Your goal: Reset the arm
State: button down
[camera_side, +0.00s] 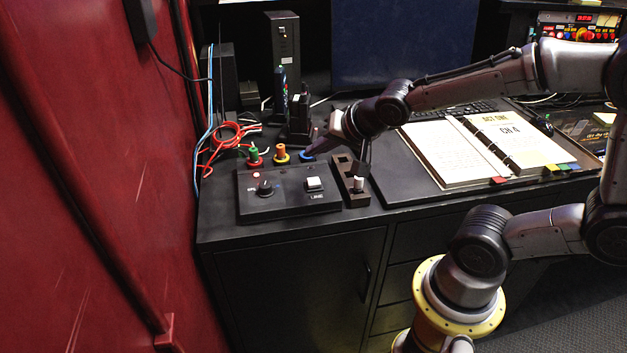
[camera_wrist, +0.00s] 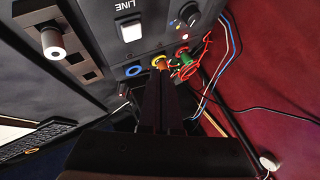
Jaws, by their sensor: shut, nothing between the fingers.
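My gripper (camera_side: 314,149) is above the back of the black desk in the side view, behind the control box. Its fingers are shut with nothing between them; the wrist view shows the dark closed fingers (camera_wrist: 165,78) too. The black control box (camera_side: 290,201) has a dark knob (camera_side: 265,188), a lit red lamp (camera_side: 255,175) and a white button (camera_side: 314,184) marked LINE. To its right is a narrow dark block (camera_side: 342,165) with a white-topped peg (camera_side: 358,184) standing in it. The wrist view shows this peg (camera_wrist: 53,43) and the white button (camera_wrist: 131,31) upside down.
An open binder (camera_side: 480,148) lies right. A red wall (camera_side: 90,180) bounds the left side.

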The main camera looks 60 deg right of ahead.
jog(key=shift+a+r, duration=0.15)
jog(key=shift+r, duration=0.05)
jog(key=s+a+r+n, duration=0.2)
jog(key=s+r, duration=0.4)
jog(key=r, duration=0.2)
jog(key=s+a+f+n+g, duration=0.1)
jog(key=s+f+n, duration=0.1)
jog(key=s+n, duration=0.2)
jog(key=s+a+f+n+g+y, duration=0.1)
jog(key=s+n, duration=0.3)
jog(key=s, duration=0.4)
jog(key=shift+f+n+g, duration=0.35)
jog(key=shift+n+g, duration=0.05)
jog(key=shift+g, duration=0.3)
